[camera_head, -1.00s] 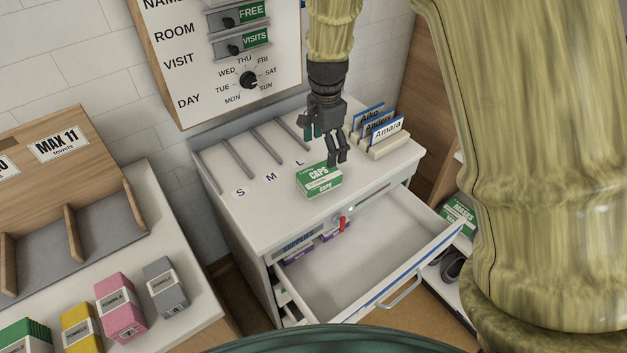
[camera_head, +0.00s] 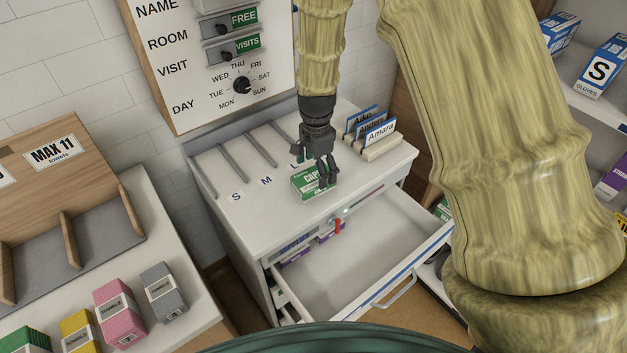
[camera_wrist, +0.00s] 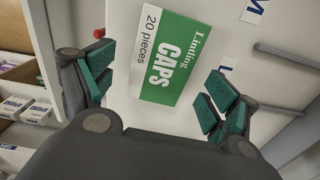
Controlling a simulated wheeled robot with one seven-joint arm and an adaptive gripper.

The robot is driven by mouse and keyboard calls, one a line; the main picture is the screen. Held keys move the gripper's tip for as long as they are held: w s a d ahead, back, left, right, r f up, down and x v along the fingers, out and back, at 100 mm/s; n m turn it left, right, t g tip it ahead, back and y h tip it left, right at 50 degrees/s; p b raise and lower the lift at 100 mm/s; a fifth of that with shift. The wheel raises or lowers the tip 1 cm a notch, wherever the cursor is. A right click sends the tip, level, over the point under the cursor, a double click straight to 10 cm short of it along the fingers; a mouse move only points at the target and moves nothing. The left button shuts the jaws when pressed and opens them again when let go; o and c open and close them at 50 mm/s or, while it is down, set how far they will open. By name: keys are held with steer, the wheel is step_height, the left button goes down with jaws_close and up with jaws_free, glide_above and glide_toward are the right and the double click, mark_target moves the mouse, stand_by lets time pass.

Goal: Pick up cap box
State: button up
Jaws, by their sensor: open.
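The cap box (camera_head: 306,186) is green and white and lies on the white top of the bedside cabinet (camera_head: 235,213). In the wrist view the cap box (camera_wrist: 168,57) shows its "CAPS 20 pieces" face between and beyond the finger pads. My gripper (camera_head: 322,184) is open and stands just over the box, pointing down. In the wrist view my gripper (camera_wrist: 155,95) has its green pads apart, one on each side of the box. I cannot tell whether any pad touches it. The fingers hide part of the box in the head view.
The cabinet's drawer (camera_head: 365,250) stands open in front, with purple boxes inside. A card holder (camera_head: 383,147) stands behind right of the box. Divider rails (camera_head: 262,148) lie at the back left. Towel packs (camera_head: 119,314) stand on the left counter.

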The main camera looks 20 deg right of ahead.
mark_target(316, 175)
steer(key=shift+f+p, duration=1.05)
steer(key=shift+f, duration=1.1)
steer(key=shift+c, duration=0.3)
steer(key=c, duration=1.1)
